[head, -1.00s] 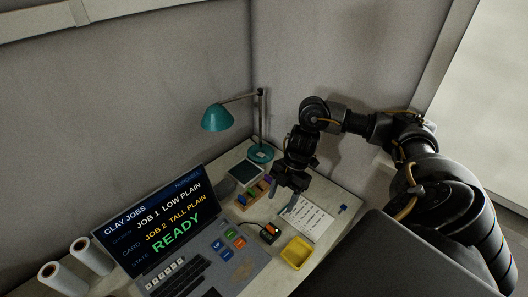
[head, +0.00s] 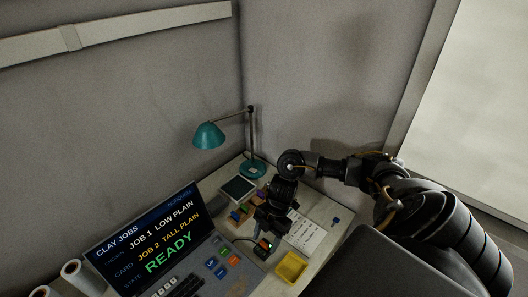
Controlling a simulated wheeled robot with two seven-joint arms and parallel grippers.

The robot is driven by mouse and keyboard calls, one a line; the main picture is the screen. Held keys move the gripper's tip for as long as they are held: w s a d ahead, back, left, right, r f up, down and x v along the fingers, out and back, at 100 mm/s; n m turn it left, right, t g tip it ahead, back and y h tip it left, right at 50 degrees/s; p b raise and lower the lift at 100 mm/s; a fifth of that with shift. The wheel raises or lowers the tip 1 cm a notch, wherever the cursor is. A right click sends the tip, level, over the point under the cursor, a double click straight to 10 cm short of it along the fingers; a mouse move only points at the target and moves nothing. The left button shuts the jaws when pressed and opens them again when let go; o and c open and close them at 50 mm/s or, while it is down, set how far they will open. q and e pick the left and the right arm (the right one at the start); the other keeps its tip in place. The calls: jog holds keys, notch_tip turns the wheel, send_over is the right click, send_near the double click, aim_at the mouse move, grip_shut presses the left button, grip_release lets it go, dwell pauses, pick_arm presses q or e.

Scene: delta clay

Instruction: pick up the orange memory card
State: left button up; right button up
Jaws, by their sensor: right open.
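A small orange-red piece (head: 265,242), which looks like the orange memory card, sits at the small black card reader (head: 261,251) on the desk. It is tiny and partly covered by my right gripper. My right gripper (head: 266,232) is open and points down, just above and behind the reader. I cannot tell whether its fingers touch the card. A rack (head: 241,213) of several coloured cards stands just behind and to the left of the gripper. My left gripper is not in view.
A yellow tray (head: 291,267) lies right of the reader, and a printed sheet (head: 307,233) behind it. The console with its lit screen (head: 148,238) fills the left. A teal lamp (head: 208,136) stands at the back. A small blue item (head: 336,221) lies far right.

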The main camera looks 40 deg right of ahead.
jog(key=shift+a+f, duration=0.15)
jog(key=shift+f, duration=0.2)
jog(key=shift+c, duration=0.3)
jog(key=c, duration=1)
jog(key=shift+c, duration=0.2)
jog(key=shift+r, duration=0.2)
